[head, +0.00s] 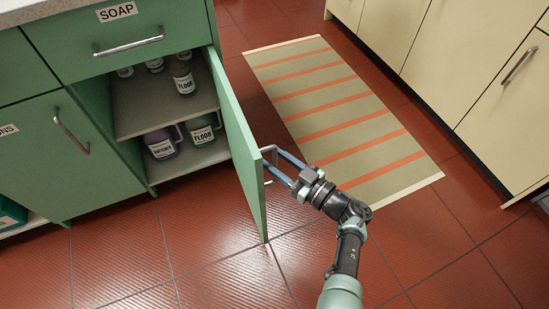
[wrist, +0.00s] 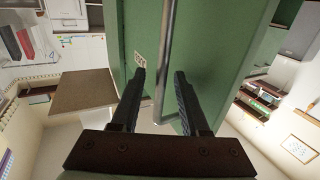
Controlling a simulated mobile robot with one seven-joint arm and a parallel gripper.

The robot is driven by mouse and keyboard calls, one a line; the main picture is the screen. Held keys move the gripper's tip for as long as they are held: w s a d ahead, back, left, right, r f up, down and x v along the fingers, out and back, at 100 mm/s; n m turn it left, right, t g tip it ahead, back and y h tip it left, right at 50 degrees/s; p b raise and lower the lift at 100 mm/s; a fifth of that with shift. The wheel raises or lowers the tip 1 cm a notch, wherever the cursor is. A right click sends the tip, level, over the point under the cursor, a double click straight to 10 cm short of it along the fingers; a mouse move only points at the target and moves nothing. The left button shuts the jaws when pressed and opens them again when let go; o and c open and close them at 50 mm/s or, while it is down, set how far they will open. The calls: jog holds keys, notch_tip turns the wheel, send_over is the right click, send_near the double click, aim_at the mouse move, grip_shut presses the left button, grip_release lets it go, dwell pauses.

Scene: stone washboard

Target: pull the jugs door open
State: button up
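The green cabinet door (head: 240,150) below the SOAP drawer stands swung wide open. A small pale label (wrist: 140,59) shows on it in the wrist view; I cannot read it. Its metal bar handle (head: 267,150) is on the face turned to the right. My gripper (head: 281,168) is at this handle. In the wrist view the handle bar (wrist: 166,50) runs between my two fingers (wrist: 160,74), which are apart, with a clear gap on the left side. Inside the cabinet, a purple jug (head: 161,144) and a green jug (head: 202,133) stand at the bottom.
A bottle labelled FLOOR (head: 183,77) stands on the cabinet's middle shelf (head: 150,112) with others behind. The SOAP drawer (head: 115,30) is shut. A striped rug (head: 340,110) lies on the red floor, and cream cabinets (head: 470,60) line the right. Floor before the open cabinet is clear.

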jog(key=shift+s+d+f, duration=0.1)
jog(key=shift+d, duration=0.05)
jog(key=p+v, duration=0.2)
jog(key=v, duration=1)
jog(key=shift+s+d, duration=0.2)
jog(key=shift+s, duration=0.1)
